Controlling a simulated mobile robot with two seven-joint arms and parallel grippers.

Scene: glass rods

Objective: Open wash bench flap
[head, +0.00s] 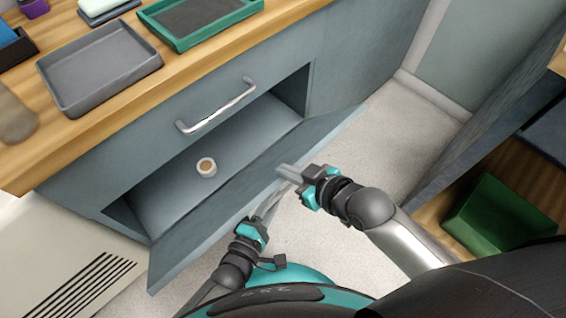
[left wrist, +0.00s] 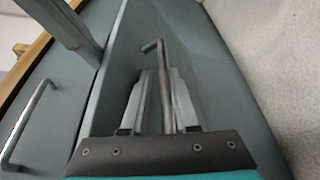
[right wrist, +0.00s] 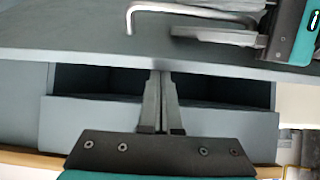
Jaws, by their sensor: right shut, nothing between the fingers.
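The grey flap (head: 185,258) of the wash bench (head: 110,165) hangs tilted outward, with the compartment open behind it. Its bar handle shows in the left wrist view (left wrist: 152,46) and the right wrist view (right wrist: 150,7). My left gripper (head: 262,208) is at the flap's outer face, its fingers apart on either side of the handle bar. In the left wrist view (left wrist: 158,75) a gap shows beside the bar. My right gripper (head: 284,169) is shut and empty by the flap's upper edge; it also shows in the right wrist view (right wrist: 161,75).
A small round white item with a tan top (head: 206,167) is inside the compartment. A fixed metal handle (head: 215,108) is on the panel above. Trays (head: 98,70) stand on the wooden top. A green bin (head: 500,215) is at right. Floor beyond the flap's right end is clear.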

